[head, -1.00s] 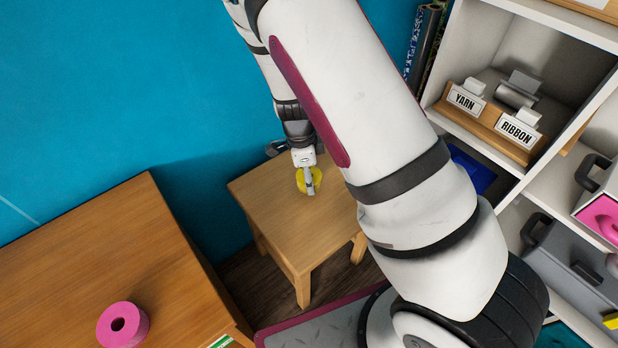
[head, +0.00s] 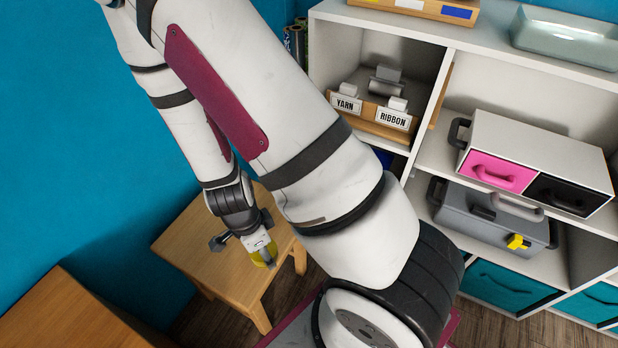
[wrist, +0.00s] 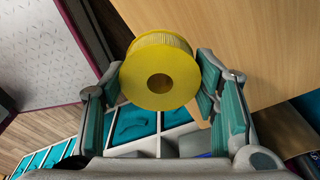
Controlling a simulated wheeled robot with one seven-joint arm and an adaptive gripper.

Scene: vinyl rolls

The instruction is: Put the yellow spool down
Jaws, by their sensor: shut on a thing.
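The yellow spool (head: 264,257) is in my gripper (head: 262,250), over the front right part of the small wooden table (head: 205,245) in the head view. In the wrist view the spool (wrist: 137,80) shows its round flange and dark centre hole, between the two teal-padded fingers of my gripper (wrist: 160,72). The fingers are shut on it. The bare wooden tabletop (wrist: 260,40) lies beyond it at the upper right. I cannot tell whether the spool touches the tabletop.
The small table's visible top is otherwise clear. A larger wooden surface (head: 65,315) is at the lower left. A white shelf unit (head: 440,105) on the right holds a YARN and RIBBON rack (head: 372,118), a pink-and-black drawer box (head: 535,160) and a grey case (head: 490,225).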

